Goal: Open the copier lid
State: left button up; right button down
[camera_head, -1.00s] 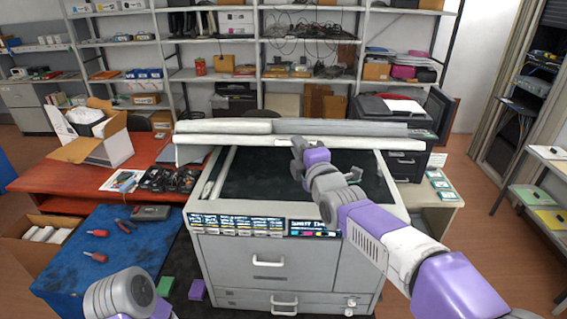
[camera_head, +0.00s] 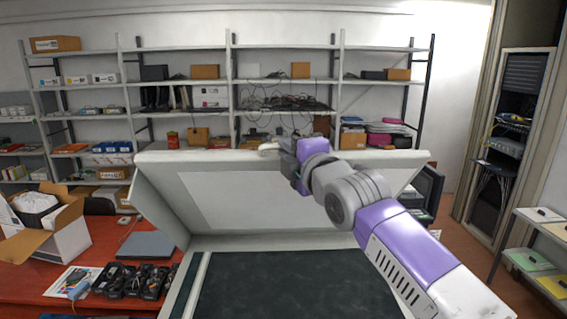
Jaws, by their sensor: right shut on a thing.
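The copier lid (camera_head: 230,200) is tilted up at a steep angle, its pale underside facing me. Below it the dark glass bed (camera_head: 290,285) of the copier lies uncovered. My left gripper is out of view.
A red table (camera_head: 35,285) at the left holds an open cardboard box (camera_head: 62,235), a grey flat item (camera_head: 146,245) and black cartridges (camera_head: 135,282). Metal shelves (camera_head: 285,48) stand behind the lid. A small side shelf (camera_head: 535,240) is at the right.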

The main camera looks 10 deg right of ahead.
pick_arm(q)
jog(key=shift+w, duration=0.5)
pick_arm(e)
jog(key=shift+w+r, duration=0.3)
jog(key=shift+r, duration=0.1)
jog(key=c, duration=1.4)
grip_release()
jog(key=shift+s, duration=0.15)
jog(key=shift+c, duration=0.2)
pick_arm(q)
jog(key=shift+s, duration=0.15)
pick_arm(e)
jog(key=shift+s, duration=0.1)
pick_arm(q)
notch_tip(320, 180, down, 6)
jog(key=b, duration=0.6)
pick_arm(e)
jog(key=v, duration=0.7)
jog(key=shift+s, duration=0.2)
